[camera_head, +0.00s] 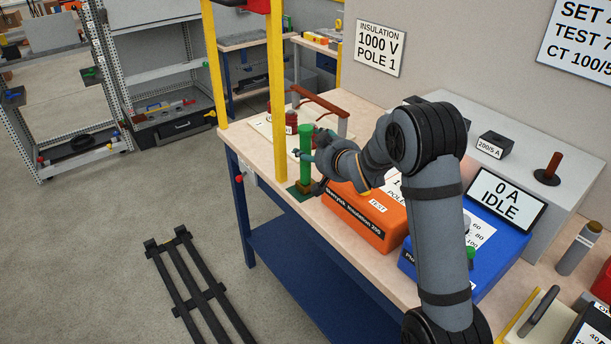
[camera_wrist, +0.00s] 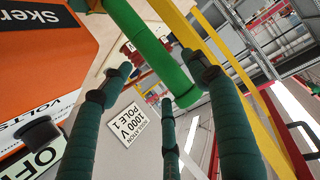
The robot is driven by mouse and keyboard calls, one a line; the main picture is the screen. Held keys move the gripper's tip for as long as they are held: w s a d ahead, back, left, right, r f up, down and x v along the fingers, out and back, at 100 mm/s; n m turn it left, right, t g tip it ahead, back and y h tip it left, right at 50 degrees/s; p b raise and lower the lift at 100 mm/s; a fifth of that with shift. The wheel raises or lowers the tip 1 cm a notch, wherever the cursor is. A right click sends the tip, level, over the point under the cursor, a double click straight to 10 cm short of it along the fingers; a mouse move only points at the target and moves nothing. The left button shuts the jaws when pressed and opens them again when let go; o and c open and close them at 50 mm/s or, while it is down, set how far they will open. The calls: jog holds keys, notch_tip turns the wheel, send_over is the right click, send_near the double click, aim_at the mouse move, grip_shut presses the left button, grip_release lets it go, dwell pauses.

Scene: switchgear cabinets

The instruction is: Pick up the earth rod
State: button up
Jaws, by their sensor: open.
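The earth rod (camera_head: 306,146) is a green rod standing upright in a small base near the bench's left edge. In the wrist view the green rod (camera_wrist: 150,45) runs diagonally from the top toward the middle. My gripper (camera_head: 311,149) is at the rod's height, its fingers close around the rod's upper part. In the wrist view my gripper (camera_wrist: 160,74) has its teal fingers spread, with the rod between the left and right ones. I cannot tell whether any finger touches it.
An orange insulation tester (camera_head: 365,222) and a blue box (camera_head: 480,250) stand on the bench under my arm. A yellow post (camera_head: 276,90) rises close behind the rod. A brown bar on posts (camera_head: 320,101) stands behind. The floor to the left is mostly open, with a black rack (camera_head: 195,285).

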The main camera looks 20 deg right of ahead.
aim_at(310, 146)
jog(key=p+x, duration=0.1)
jog(key=x, duration=0.3)
jog(key=shift+w+a+f+p, duration=0.15)
jog(key=shift+p, duration=0.25)
jog(key=shift+c, duration=0.4)
grip_shut()
dwell(0.4)
